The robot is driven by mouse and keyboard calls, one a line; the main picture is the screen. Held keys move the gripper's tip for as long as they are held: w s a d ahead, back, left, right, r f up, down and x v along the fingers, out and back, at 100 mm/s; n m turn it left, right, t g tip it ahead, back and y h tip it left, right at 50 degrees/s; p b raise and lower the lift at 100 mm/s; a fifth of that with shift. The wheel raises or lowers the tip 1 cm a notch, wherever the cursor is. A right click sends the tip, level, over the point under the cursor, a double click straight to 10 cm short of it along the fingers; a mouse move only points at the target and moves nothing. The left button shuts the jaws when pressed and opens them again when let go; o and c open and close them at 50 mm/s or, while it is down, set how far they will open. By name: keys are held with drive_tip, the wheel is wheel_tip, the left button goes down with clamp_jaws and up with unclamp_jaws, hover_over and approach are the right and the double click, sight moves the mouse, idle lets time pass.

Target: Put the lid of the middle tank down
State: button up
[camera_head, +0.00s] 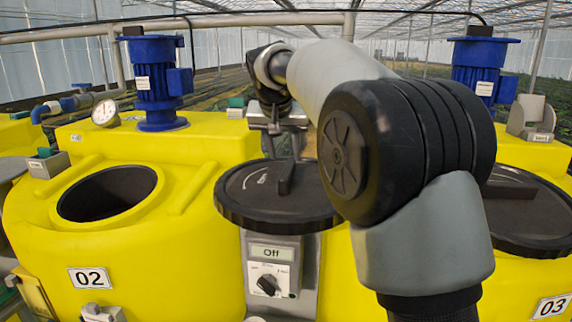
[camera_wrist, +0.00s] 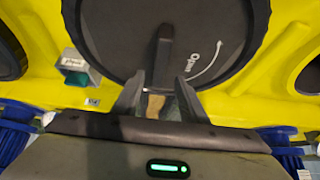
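The middle tank 02 (camera_head: 45,215) is yellow, with its round opening (camera_head: 107,193) uncovered and dark inside. A round black lid (camera_head: 243,196) with a bar handle is right of the opening, on the yellow top between tanks 02 and 03, level as far as I can see. In the wrist view the lid (camera_wrist: 110,45) fills the upper middle, with "Open" and an arrow on it. My gripper (camera_wrist: 160,84) is over the lid's edge near the handle's end. Its fingers are apart, with gaps beside the handle (camera_wrist: 164,55). In the head view my gripper (camera_head: 285,140) is just behind the handle.
A grey switch box (camera_head: 270,275) reading "Off" is below the lid. Tank 03's black lid (camera_head: 535,215) is at the right, partly behind my arm. Blue motors (camera_head: 157,80) and (camera_head: 480,70) rise behind the tanks. A gauge (camera_head: 105,113) is at left. A green-topped block (camera_wrist: 76,68) is near the lid.

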drive_tip(key=shift+v, duration=1.7)
drive_tip(key=s+d+n, duration=0.1)
drive_tip(key=s+d, duration=0.4)
drive_tip(key=s, duration=0.3)
drive_tip(key=s+d, duration=0.4)
drive_tip(key=s, duration=0.5)
drive_tip(key=s+d+f, duration=0.2)
drive_tip(key=s+f, duration=0.5)
drive_tip(key=s, duration=0.3)
drive_tip(key=s+d+f+n+g+y, duration=0.1)
drive_tip(key=s+d+f, duration=0.1)
drive_tip(key=s+f, duration=0.5)
drive_tip(key=s, duration=0.3)
